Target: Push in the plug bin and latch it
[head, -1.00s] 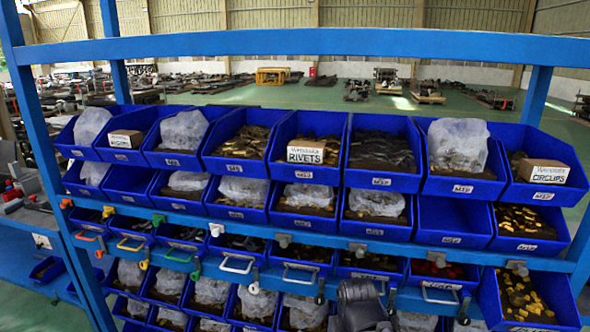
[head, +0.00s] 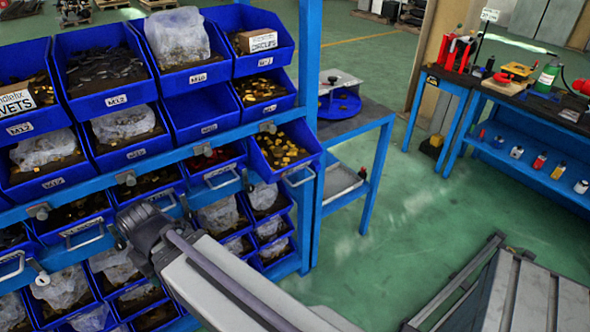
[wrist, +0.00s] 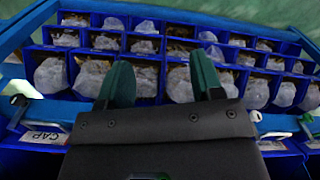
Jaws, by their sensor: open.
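The bin I take to be the plug bin (head: 284,175) is a blue bin of yellow-gold pieces at the right end of the handled row. It juts out and tips forward from the rack, with a pale handle (head: 299,178) at its front; its label is not readable. A grey latch knob (head: 267,127) sits on the rail just above it. My gripper (wrist: 163,80) is open and empty, its two dark green fingers apart in front of bins of bagged parts. In the head view my arm's dark end is left of the jutting bin; the fingertips are hidden.
The blue rack (head: 309,60) has upper bins and lower small bins close around my arm. A bin marked CAP (wrist: 42,138) shows at the wrist view's left. Right of the rack stand a blue side table (head: 355,125) and a workbench (head: 535,105).

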